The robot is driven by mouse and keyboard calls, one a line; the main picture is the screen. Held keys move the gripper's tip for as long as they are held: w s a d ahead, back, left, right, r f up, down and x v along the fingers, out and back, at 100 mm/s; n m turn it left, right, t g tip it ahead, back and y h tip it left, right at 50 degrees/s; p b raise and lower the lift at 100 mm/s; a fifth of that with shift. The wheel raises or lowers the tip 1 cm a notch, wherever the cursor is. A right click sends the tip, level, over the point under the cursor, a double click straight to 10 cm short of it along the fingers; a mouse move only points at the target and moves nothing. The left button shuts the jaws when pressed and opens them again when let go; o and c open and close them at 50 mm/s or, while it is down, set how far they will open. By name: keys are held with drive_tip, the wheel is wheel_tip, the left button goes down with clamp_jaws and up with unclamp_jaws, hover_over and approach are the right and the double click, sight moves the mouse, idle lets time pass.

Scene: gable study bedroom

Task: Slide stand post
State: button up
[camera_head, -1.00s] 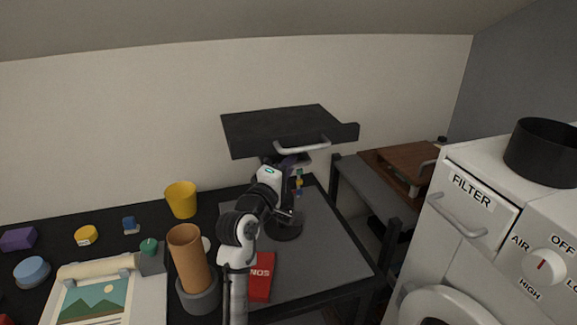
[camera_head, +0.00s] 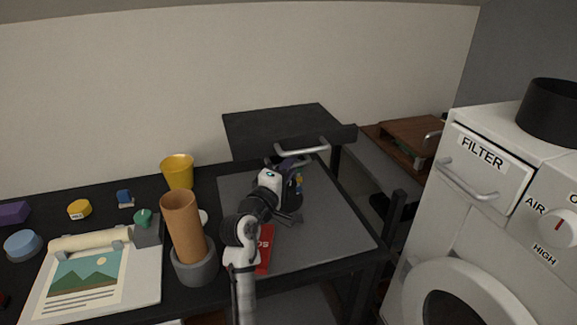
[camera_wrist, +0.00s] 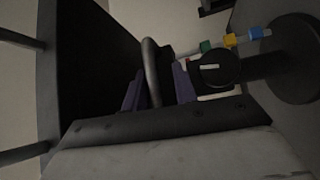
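A dark slab (camera_head: 275,125) with a silver bar handle (camera_head: 302,150) on its front hangs above the back of the grey mat. The stand's post is mostly hidden behind my arm in the head view. In the wrist view a black knob (camera_wrist: 215,68) sits on the dark stand, whose round base (camera_wrist: 299,57) is at the right. My gripper (camera_head: 290,165) is just under the handle. In the wrist view its purple fingers (camera_wrist: 160,86) stand apart, with the handle (camera_wrist: 152,65) between them and a gap on its right.
A red box (camera_head: 265,248) lies on the mat (camera_head: 320,235) by my arm. A brown cylinder (camera_head: 183,225) in a grey holder and a yellow cup (camera_head: 178,171) stand left. Small green, yellow and blue pieces (camera_wrist: 230,40) are near the knob. A white machine (camera_head: 450,230) stands right.

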drive_tip(key=shift+o, duration=0.3)
drive_tip(key=shift+r, duration=0.1)
drive_tip(key=b+v, duration=0.3)
drive_tip(key=v, duration=1)
drive_tip(key=shift+s, duration=0.4)
drive_tip(key=shift+a, duration=0.15)
